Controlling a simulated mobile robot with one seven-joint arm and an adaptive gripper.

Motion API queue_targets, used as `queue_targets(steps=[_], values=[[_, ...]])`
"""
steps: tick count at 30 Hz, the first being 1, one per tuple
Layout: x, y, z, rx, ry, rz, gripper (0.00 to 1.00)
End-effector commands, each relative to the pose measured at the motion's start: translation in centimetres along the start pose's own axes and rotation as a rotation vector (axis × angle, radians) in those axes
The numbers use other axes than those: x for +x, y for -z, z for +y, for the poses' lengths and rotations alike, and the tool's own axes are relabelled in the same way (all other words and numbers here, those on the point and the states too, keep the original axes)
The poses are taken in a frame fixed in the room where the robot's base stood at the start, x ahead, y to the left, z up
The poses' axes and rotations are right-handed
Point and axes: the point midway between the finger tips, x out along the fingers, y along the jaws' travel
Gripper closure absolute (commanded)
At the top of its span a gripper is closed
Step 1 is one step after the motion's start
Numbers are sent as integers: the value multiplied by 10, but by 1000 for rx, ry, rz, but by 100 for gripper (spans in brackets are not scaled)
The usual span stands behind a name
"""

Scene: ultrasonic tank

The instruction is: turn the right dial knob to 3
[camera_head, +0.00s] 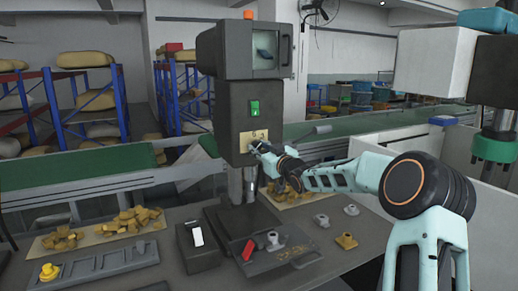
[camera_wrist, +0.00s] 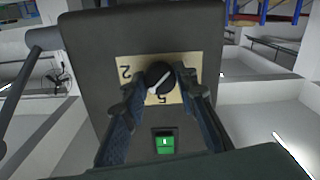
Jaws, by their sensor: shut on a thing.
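The dial knob (camera_wrist: 157,70) is round and black with a white pointer line, which slants from lower left to upper right in the wrist view. It sits on a tan plate (camera_wrist: 128,60) on the dark machine face (camera_head: 229,104). A 2 shows upside down left of the knob and a 5 below it; other marks are hidden or unreadable. My gripper (camera_wrist: 160,84) is shut on the knob, one finger on each side. In the head view my gripper (camera_head: 258,148) reaches the plate (camera_head: 248,136) from the right and hides the knob.
A green switch (camera_wrist: 165,143) is beside the plate; in the head view the switch (camera_head: 254,108) is above it. A screen box (camera_head: 268,50) tops the machine.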

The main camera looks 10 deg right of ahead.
Motion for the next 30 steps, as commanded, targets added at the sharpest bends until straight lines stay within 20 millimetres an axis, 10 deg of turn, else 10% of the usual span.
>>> queue_targets(steps=[3,4,8,20,30], values=[[0,-1,0,0,0,-1,98],[0,-1,0,0,0,-1,70],[0,-1,0,-1,0,-1,56],[-6,0,0,-3,0,-1,56],[-59,0,1,-4,-1,-3,56]])
